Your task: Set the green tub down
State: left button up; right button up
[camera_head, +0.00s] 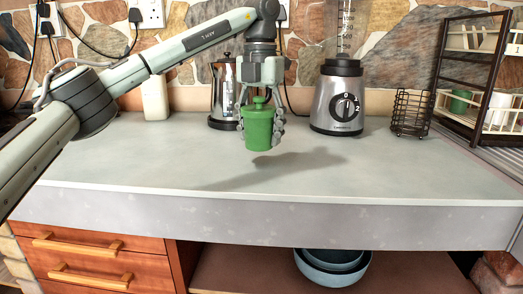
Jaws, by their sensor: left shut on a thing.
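The green tub (258,128), with a lid and a small knob on top, is upright in the middle of the view. My left gripper (260,114) points down from above with its fingers on both sides of the tub, shut on it. The tub appears held above the pale worktop (330,180), since a shadow lies on the surface to its lower right. My right gripper is not in view.
A metal kettle (222,95) stands close behind and left of the tub. A blender (338,100), a black wire basket (410,113) and a dish rack (465,125) stand to the right. A cream canister (155,98) stands back left. The front worktop is clear.

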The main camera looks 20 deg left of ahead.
aim_at(263, 165)
pick_arm(q)
jog(key=shift+w+d+f, duration=0.2)
jog(key=shift+d+f, duration=0.1)
jog(key=shift+f, duration=0.05)
notch_tip(263, 165, down, 3)
jog(key=shift+f, duration=0.35)
jog(key=shift+f, duration=0.1)
jog(key=o, duration=1.2)
jog(key=shift+c, duration=0.2)
